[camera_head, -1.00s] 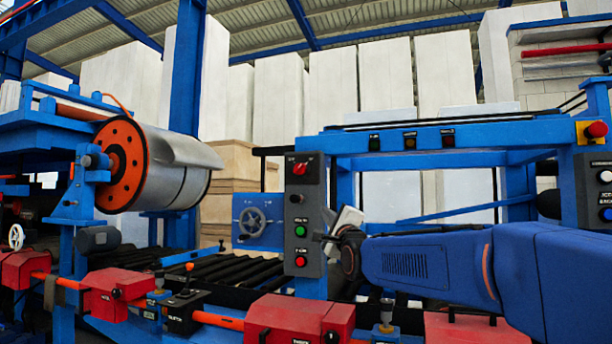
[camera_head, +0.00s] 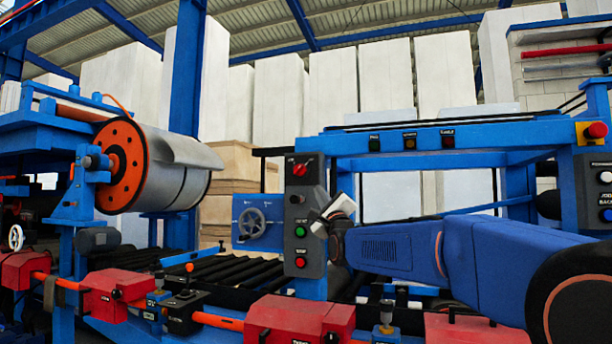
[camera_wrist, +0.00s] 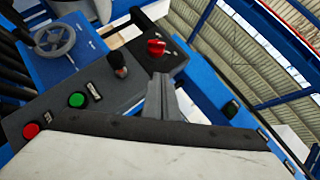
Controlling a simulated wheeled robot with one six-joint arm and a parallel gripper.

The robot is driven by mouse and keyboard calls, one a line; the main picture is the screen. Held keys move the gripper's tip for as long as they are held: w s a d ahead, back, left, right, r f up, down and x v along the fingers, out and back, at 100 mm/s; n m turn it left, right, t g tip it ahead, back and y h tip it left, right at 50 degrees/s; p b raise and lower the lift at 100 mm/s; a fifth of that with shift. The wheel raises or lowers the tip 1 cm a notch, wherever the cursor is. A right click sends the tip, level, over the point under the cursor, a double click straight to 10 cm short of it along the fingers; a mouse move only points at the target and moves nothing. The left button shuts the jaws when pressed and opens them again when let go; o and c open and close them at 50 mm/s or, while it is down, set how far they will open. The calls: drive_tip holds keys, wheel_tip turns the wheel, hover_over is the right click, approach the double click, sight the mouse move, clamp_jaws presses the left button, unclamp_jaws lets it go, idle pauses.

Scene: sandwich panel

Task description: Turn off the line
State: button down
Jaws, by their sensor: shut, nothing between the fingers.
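A dark grey control panel (camera_head: 305,212) stands upright on a blue post near the middle of the head view. It has a red rotary switch (camera_head: 299,169) at the top, a black knob (camera_wrist: 117,63) below it, then a green button (camera_head: 300,231) and a red button (camera_head: 300,262). The wrist view shows the red rotary switch (camera_wrist: 156,47), the green button (camera_wrist: 77,100) and the red button (camera_wrist: 31,131). My gripper (camera_wrist: 164,85) is shut and empty, its tips pointing toward the red switch with a visible gap in the picture. Contact with the panel cannot be told.
A red emergency button (camera_head: 597,130) on a yellow plate and a second panel (camera_head: 604,190) are at the right. A handwheel (camera_head: 252,222) is left of the control panel. A metal coil (camera_head: 175,170) hangs farther left. Red housings (camera_head: 300,320) line the front below.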

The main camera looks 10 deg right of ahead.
approach(303, 168)
drive_tip(key=w+d, duration=0.2)
drive_tip(key=w, duration=0.1)
drive_tip(key=shift+w+a+r, duration=0.45)
drive_tip(key=shift+a+r, duration=0.1)
drive_tip(key=shift+r, duration=0.15)
drive_tip(key=shift+w+a+r, duration=0.45)
drive_tip(key=shift+a+r, duration=0.1)
drive_tip(key=shift+r, duration=0.1)
